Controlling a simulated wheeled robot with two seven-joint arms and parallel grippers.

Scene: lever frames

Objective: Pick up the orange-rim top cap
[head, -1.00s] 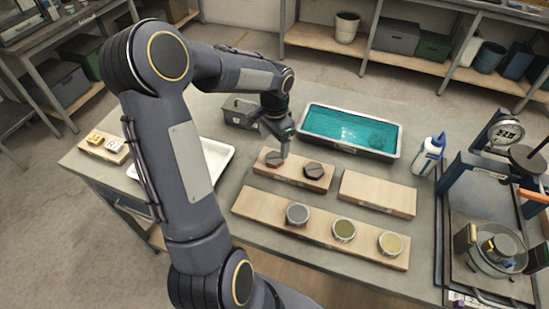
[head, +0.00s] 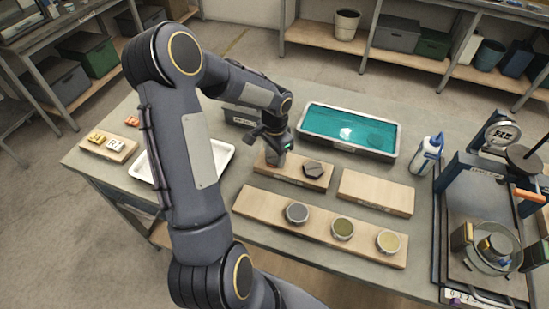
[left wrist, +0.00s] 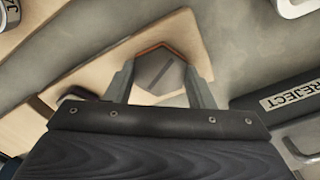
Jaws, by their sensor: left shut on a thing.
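The orange-rim top cap (left wrist: 158,70) shows in the left wrist view as a grey hexagonal piece with an orange edge. It sits between the two fingers of my left gripper (left wrist: 161,84), which is shut on it. In the head view my left gripper (head: 277,152) is low over the left end of a small wooden board (head: 291,183) and hides the cap there. A second dark hexagonal cap (head: 313,170) lies on the same board, to the right. Whether the held cap touches the board, I cannot tell. My right gripper is out of view.
A longer board (head: 265,213) in front holds three round containers. An empty board (head: 376,194) lies to the right. A teal-filled tray (head: 350,128) stands behind, a white tray (head: 222,155) to the left. A bottle (head: 427,155) and a press (head: 465,190) stand right.

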